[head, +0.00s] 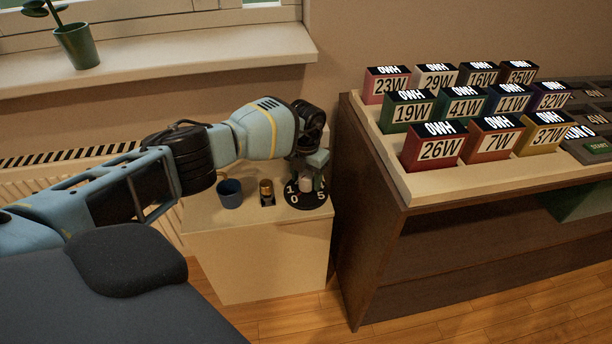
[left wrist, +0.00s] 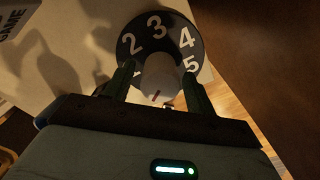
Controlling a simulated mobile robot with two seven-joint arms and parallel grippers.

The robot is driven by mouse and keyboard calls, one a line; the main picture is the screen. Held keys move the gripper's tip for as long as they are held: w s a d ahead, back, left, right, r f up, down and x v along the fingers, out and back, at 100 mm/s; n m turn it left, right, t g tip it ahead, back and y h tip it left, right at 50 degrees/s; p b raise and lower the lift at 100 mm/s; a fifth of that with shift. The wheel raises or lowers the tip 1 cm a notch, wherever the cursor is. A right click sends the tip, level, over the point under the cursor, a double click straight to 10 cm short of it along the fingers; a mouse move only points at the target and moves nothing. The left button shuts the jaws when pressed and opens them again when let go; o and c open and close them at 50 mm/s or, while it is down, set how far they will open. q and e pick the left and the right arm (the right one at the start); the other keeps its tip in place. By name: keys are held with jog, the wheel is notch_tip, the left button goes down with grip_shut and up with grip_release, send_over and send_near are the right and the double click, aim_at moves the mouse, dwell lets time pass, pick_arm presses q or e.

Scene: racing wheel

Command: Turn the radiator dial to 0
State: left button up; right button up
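The radiator dial (head: 311,205) is a black disc with white numbers on top of the cream cabinet; 1, 0 and 5 show in the head view. In the left wrist view the dial (left wrist: 157,21) shows 2, 3, 4 and 5, and its lower part is hidden. Its pale knob (left wrist: 160,72) has a small red mark on the side towards my gripper. My left gripper (head: 309,172) is above the dial, pointing down. In the left wrist view the gripper's (left wrist: 160,82) green fingers stand on either side of the knob, seemingly slightly apart from it. My right gripper is out of view.
A blue cup (head: 230,194) and a small brass-coloured item (head: 266,189) stand left of the dial on the cabinet (head: 265,255). A wooden table (head: 362,225) with a tray of several numbered boxes is close on the right. A windowsill (head: 170,60) with a potted plant (head: 77,46) is behind.

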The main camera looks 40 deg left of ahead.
aim_at(306, 175)
pick_arm(q)
jog(key=shift+r, duration=0.5)
notch_tip(306, 175, up, 7)
jog(key=shift+f+p, duration=0.1)
jog(key=shift+p, duration=1)
